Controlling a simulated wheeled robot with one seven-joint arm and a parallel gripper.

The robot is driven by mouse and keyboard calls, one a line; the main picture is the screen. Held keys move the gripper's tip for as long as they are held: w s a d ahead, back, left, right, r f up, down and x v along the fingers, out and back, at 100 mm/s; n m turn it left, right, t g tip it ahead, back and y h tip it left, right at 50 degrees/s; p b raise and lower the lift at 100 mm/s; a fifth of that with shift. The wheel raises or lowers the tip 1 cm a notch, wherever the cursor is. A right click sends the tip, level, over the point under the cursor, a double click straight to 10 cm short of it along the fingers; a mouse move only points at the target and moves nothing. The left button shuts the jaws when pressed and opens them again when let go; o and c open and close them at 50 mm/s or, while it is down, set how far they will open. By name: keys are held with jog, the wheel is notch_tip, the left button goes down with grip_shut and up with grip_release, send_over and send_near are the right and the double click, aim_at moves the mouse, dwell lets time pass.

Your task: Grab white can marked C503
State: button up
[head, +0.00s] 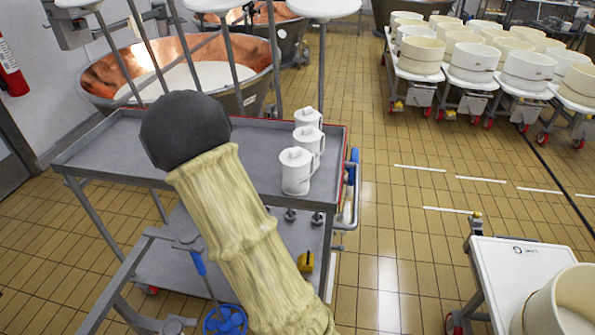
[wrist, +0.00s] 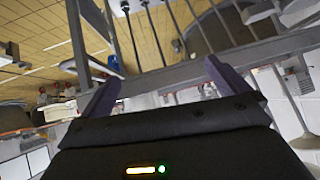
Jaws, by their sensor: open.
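Three white lidded cans with side handles stand in a row along the right end of a grey metal cart top (head: 225,150). They are the near can (head: 296,175), the middle can (head: 311,143) and the far can (head: 308,118). Their markings are too small to read, so I cannot tell which is C503. My gripper (wrist: 162,72) shows in the wrist view with its two fingers wide apart and nothing between them. In the head view my arm reaches over the cart's left part, left of the cans, and its fingers are hidden. I cannot make out the cans in the wrist view.
A copper-lined vat (head: 180,75) stands behind the cart, with upright poles between. Several cream tubs on wheeled carts (head: 470,58) stand at the back right. A white-topped cart (head: 515,270) is at the front right. The tiled floor (head: 395,215) right of the cart is clear.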

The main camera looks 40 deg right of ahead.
jog(key=d+r+m+t+h+p, duration=0.1)
jog(key=d+r+m+h+p, duration=0.1)
jog(key=d+r+h, duration=0.4)
jog(key=t+h+p, duration=0.1)
jog(key=t+h, duration=0.1)
jog(key=t, duration=0.1)
send_near(291, 169)
jog(key=v, duration=0.3)
jog(key=shift+a+n, duration=0.1)
jog(key=shift+n, duration=0.3)
jog(key=shift+w, duration=0.1)
jog(key=p+x, duration=0.3)
jog(key=x, duration=0.8)
jog(key=shift+w+d, duration=0.1)
jog(key=shift+d, duration=0.3)
jog(key=shift+w+d+f, duration=0.1)
jog(key=shift+w+d, duration=0.05)
